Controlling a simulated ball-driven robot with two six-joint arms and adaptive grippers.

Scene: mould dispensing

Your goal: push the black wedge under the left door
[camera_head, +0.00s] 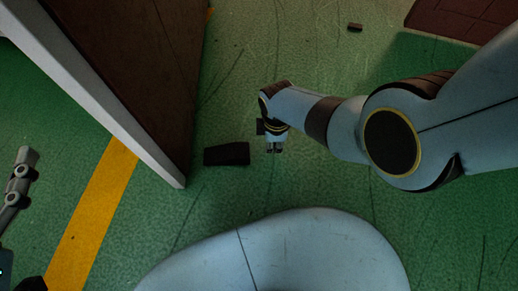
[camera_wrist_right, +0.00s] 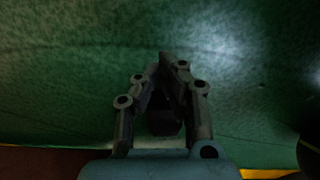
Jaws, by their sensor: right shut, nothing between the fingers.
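The black wedge (camera_head: 227,154) lies on the green floor in the head view, a small gap to the right of the lower end of the left door (camera_head: 150,70). The door is dark brown with a pale edge and stands open at the upper left. My right gripper (camera_head: 275,150) is shut and empty, pointing down just right of the wedge, with a narrow gap between them in the picture. Its closed fingers (camera_wrist_right: 172,62) show in the right wrist view, where I cannot make out the wedge. My left gripper (camera_head: 20,180) shows only partly at the left edge.
A small dark block (camera_head: 355,27) lies on the floor at the top. A reddish-brown surface (camera_head: 470,18) fills the upper right corner. A yellow floor stripe (camera_head: 90,220) runs below the door. The floor between the wedge and my base is clear.

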